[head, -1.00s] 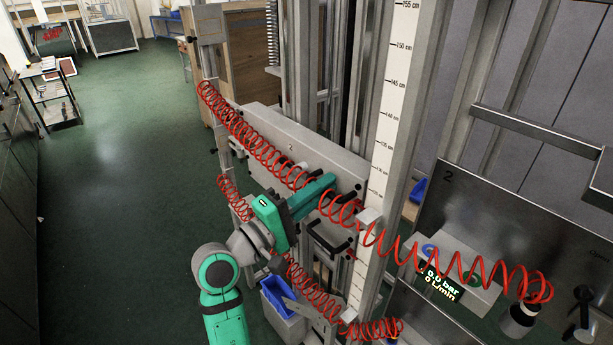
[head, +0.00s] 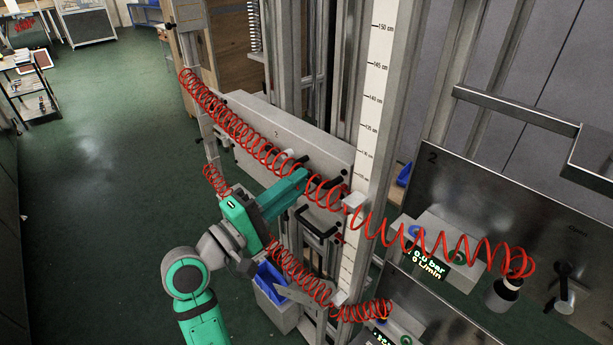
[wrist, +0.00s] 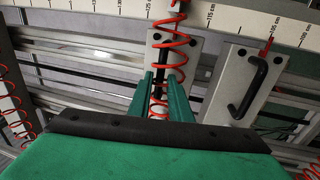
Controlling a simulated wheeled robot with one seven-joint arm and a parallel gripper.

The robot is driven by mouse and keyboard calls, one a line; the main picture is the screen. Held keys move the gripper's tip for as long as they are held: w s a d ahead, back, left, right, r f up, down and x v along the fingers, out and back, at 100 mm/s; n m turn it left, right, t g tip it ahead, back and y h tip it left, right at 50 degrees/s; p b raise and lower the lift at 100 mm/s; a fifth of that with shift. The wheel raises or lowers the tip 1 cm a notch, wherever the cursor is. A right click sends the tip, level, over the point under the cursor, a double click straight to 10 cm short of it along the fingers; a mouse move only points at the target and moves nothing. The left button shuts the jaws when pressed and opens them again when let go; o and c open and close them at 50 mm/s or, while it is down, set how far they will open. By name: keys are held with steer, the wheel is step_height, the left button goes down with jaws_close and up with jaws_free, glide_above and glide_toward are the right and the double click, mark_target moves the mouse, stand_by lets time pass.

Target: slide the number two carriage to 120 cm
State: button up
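The number two carriage (head: 262,122) is a long grey box marked 2, mounted on the upright frame beside the vertical centimetre scale (head: 374,98). A small pale block (head: 355,203) sits against the scale near the carriage's right end; the exact reading there is too small to tell. My green gripper (head: 309,179) is at the carriage's right front, by black handles. In the wrist view my gripper (wrist: 160,82) is open, its two fingers either side of a dark upright handle (wrist: 159,78) on a grey plate. I cannot tell whether they touch it. Part of the handle is behind red coil.
Red coiled hoses (head: 235,125) cross in front of the carriage and my arm. A second plate with a black handle (wrist: 247,87) lies to the right in the wrist view. A blue bin (head: 272,281) is below.

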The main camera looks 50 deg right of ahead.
steer(key=v, duration=0.7)
stand_by(0.4)
